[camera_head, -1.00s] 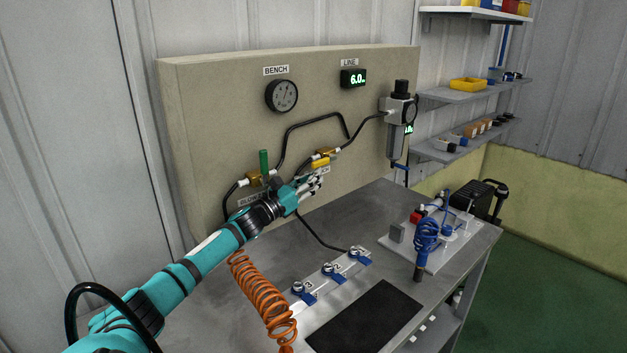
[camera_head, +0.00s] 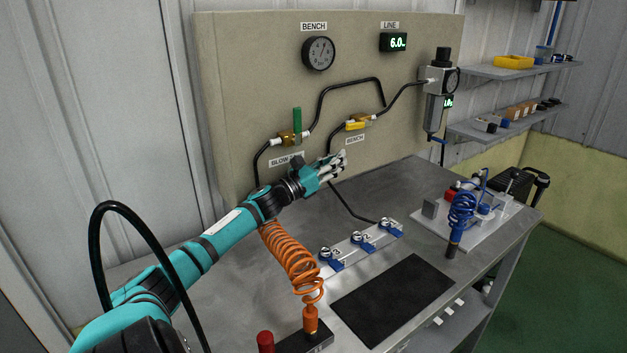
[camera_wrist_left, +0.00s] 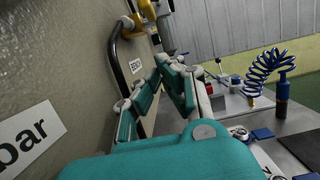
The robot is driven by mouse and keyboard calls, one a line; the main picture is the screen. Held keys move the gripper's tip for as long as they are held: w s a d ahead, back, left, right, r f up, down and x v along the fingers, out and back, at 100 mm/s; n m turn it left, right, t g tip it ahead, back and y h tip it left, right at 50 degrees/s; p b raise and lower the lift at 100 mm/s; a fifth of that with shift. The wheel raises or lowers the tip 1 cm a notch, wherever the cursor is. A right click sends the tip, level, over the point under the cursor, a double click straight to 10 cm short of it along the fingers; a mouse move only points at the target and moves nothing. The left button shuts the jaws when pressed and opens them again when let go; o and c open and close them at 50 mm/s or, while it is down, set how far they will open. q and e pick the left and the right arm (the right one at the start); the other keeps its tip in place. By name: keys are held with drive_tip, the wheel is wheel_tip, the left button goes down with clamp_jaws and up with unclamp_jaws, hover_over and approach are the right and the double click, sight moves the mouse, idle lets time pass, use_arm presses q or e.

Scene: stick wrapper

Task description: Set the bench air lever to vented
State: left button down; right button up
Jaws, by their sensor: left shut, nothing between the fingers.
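The bench air valve with its yellow lever (camera_head: 357,124) is on the beige panel, above the BENCH label (camera_head: 355,140). The lever lies roughly sideways, along the fitting. In the left wrist view, part of the yellow valve (camera_wrist_left: 137,24) shows at the top, beyond the fingers. My left gripper (camera_head: 342,160) is shut and empty, just below the BENCH label and apart from the lever. Its teal fingers also show in the left wrist view (camera_wrist_left: 176,72). The round BENCH gauge (camera_head: 318,53) is higher on the panel; its reading is too small to tell. My right gripper is out of view.
A second valve with an upright green lever (camera_head: 297,120) is left of the bench valve. The LINE display (camera_head: 393,42) reads 6.0. Black hoses, a regulator (camera_head: 437,80) and an orange coiled hose (camera_head: 290,258) are nearby. A dark mat (camera_head: 393,300) lies on the bench.

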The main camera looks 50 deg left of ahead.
use_arm(q)
drive_tip(key=v, duration=0.7)
drive_tip(key=shift+s+r+b, duration=0.25)
drive_tip(key=shift+s+b, duration=0.05)
drive_tip(key=shift+b, duration=0.15)
drive_tip(key=shift+a, duration=0.1)
